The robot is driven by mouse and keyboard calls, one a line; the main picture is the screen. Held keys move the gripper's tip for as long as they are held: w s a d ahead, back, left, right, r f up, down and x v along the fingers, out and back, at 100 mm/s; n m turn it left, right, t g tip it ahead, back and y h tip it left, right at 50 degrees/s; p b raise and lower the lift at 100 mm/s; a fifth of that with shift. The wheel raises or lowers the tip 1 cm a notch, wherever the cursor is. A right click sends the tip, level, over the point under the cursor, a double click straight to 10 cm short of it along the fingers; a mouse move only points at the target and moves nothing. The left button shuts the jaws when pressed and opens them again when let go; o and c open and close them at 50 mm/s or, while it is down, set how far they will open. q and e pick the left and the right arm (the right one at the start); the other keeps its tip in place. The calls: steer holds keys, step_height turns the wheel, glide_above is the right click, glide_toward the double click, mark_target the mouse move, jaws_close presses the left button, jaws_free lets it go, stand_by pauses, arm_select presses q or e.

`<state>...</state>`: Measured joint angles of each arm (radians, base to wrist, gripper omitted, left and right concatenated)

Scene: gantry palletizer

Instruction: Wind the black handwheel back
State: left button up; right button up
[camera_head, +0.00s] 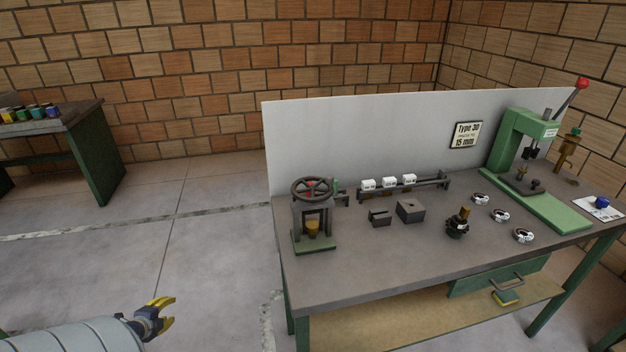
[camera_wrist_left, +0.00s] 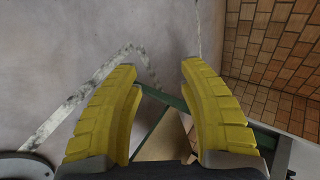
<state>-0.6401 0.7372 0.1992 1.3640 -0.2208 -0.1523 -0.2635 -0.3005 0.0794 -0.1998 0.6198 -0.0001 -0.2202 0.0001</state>
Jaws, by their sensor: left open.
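The black handwheel (camera_head: 312,187) lies flat on top of a small press with a green base (camera_head: 315,245), at the left end of the workbench (camera_head: 390,270). A small red part shows at the wheel. A brass-coloured piece (camera_head: 312,228) sits inside the press frame, under the wheel. My left gripper (camera_head: 168,313) is low at the left, over the floor, well apart from the bench and the handwheel. In the left wrist view its two yellow fingers (camera_wrist_left: 160,100) are spread with nothing between them. My right gripper is not in view.
A rail with several white blocks (camera_head: 389,183), dark metal blocks (camera_head: 410,210) and ring-shaped parts (camera_head: 500,215) are on the bench. A green lever press (camera_head: 525,150) stands at the right. A grey panel (camera_head: 370,135) backs the bench. The floor (camera_head: 190,260) left of it is clear.

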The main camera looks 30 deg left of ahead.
arm_select(q)
steer(key=w+d+r+m+t+h, duration=0.1)
steer(key=w+d+r+m+t, duration=0.2)
steer(key=w+r, duration=0.45)
steer(key=w+d+r+m+t+h, duration=0.1)
steer(key=w+d+r+m+h, duration=0.25)
steer(key=r, duration=0.75)
steer(key=w+d+r+m+t+y, duration=0.15)
steer(key=w+r+m, duration=0.25)
steer(key=w+r, duration=0.4)
steer(key=w+d+r+m+t+h, duration=0.25)
steer(key=d+r+m+h, duration=0.35)
steer(key=d+r, duration=0.55)
steer(key=m+g+h, duration=0.1)
steer(key=m+h, duration=0.4)
steer(key=m, duration=0.8)
glide_toward(330, 177)
steer(key=shift+f+x, duration=0.15)
steer(key=shift+x, duration=1.5)
steer(key=shift+f+x, duration=0.15)
steer(key=shift+x, duration=1.5)
steer(key=shift+f+x, duration=0.15)
steer(key=shift+x, duration=1.55)
